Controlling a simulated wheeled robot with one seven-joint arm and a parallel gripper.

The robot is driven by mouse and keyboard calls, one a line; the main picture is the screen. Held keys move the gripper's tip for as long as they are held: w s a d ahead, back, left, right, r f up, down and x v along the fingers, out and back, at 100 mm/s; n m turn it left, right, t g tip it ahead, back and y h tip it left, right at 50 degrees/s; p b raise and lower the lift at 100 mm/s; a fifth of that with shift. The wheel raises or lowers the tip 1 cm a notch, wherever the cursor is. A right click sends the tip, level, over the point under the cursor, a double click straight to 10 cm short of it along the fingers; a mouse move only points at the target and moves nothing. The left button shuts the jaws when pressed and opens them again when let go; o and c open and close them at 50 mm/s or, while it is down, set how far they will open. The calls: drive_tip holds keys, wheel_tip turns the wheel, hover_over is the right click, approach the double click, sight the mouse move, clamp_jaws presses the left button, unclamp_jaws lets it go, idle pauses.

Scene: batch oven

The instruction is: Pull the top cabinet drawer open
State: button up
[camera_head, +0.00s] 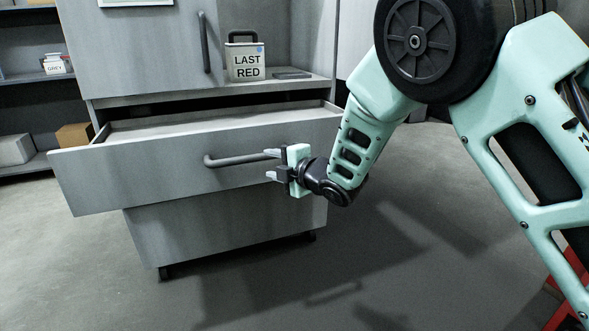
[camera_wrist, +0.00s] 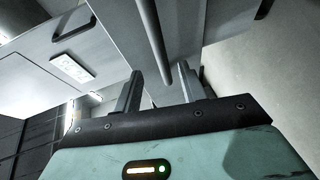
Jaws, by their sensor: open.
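The top drawer (camera_head: 120,170) of the grey cabinet (camera_head: 220,235) stands pulled out, with its front well forward of the cabinet body. A dark bar handle (camera_head: 235,160) runs across the drawer front. My gripper (camera_head: 271,164) is open at the right end of this handle, with its fingers pointing left. In the wrist view, the handle (camera_wrist: 150,35) reaches down to the gap between the two open fingers (camera_wrist: 160,75). I cannot tell if either finger touches it. The visible strip of the drawer's inside looks empty.
An upper door (camera_head: 140,45) with a vertical handle is at left. Dark shelves (camera_head: 20,85) with boxes stand further left. The floor in front is clear.

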drive_tip(key=v, duration=0.7)
drive_tip(key=shift+s, duration=0.15)
drive_tip(key=shift+d, duration=0.15)
drive_tip(key=s+d+f+m+g+h, duration=0.1)
drive_tip(key=s+d+m+g+h, duration=0.4)
drive_tip(key=s, duration=0.7)
drive_tip(key=s+f+m+g+h, duration=0.1)
drive_tip(key=s+m+g, duration=0.35)
drive_tip(key=s, duration=0.75)
drive_tip(key=s+d+f+m+g+h, duration=0.1)
drive_tip(key=s+d+m+g+h, duration=0.2)
drive_tip(key=s+m, duration=0.7)
drive_tip(key=s+r+n+p, duration=0.2)
drive_tip(key=s+r+p, duration=0.1)
drive_tip(key=r+p, duration=1.6)
drive_tip(key=shift+d, duration=0.2)
